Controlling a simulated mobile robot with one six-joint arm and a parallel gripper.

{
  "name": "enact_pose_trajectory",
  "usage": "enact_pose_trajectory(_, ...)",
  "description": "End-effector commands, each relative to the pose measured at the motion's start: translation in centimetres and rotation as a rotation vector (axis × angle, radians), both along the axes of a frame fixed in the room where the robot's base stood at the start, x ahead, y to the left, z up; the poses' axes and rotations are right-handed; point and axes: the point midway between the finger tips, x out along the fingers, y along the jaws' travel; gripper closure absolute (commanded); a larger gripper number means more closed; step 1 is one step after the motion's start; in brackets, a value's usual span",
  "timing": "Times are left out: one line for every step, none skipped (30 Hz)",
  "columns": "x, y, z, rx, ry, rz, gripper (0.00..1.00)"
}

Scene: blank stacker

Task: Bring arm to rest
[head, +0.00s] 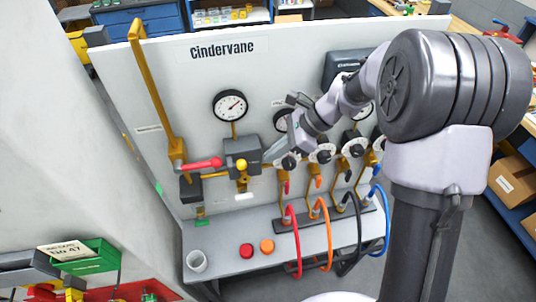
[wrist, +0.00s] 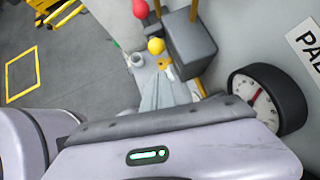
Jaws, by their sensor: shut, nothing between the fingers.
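My gripper (head: 272,153) is in front of the white panel (head: 185,90) marked "Cindervane", close to a dark grey box (head: 230,152) with a yellow knob (head: 241,165). Its grey fingers are shut and hold nothing. In the wrist view, my gripper (wrist: 160,88) points toward the shelf area, with the grey box (wrist: 190,45) and yellow knob (wrist: 156,46) just beyond. The arm is stretched out from the right; I cannot tell whether the fingers touch anything.
Round gauges (head: 230,105) and a red-handled lever (head: 200,163) are on the panel. Red (head: 293,240), orange (head: 325,235), black and blue hoses loop over the shelf (head: 225,238).

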Motion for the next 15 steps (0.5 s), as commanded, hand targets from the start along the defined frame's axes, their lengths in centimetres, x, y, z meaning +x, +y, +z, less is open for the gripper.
enact_pose_trajectory(0.3, -1.1, 1.4, -0.001, -0.006, -0.005, 1.0)
enact_pose_trajectory(0.3, -1.7, 2.1, 0.0, -0.006, -0.005, 1.0)
enact_pose_trajectory(0.4, -2.4, 2.9, -0.001, -0.006, -0.006, 1.0)
enact_pose_trajectory(0.4, -2.9, 3.6, -0.001, -0.005, -0.004, 1.0)
enact_pose_trajectory(0.5, -3.4, 4.1, 0.0, -0.006, -0.005, 1.0)
enact_pose_trajectory(0.5, -3.9, 4.8, -0.001, -0.005, -0.004, 1.0)
enact_pose_trajectory(0.5, -4.2, 5.2, -0.001, -0.005, -0.004, 1.0)
enact_pose_trajectory(0.5, -4.6, 5.5, -0.001, -0.004, -0.003, 1.0)
enact_pose_trajectory(0.6, -4.9, 5.9, -0.001, -0.004, -0.003, 1.0)
enact_pose_trajectory(0.6, -5.1, 6.2, -0.001, -0.004, -0.003, 1.0)
enact_pose_trajectory(0.6, -5.2, 6.3, -0.001, -0.004, -0.003, 1.0)
enact_pose_trajectory(0.6, -5.3, 6.5, -0.002, -0.003, -0.003, 1.0)
enact_pose_trajectory(0.6, -5.4, 6.5, -0.002, -0.003, -0.003, 1.0)
enact_pose_trajectory(0.6, -5.4, 6.5, -0.001, -0.003, -0.003, 1.0)
enact_pose_trajectory(0.5, -5.4, 6.5, -0.003, -0.005, -0.001, 1.0)
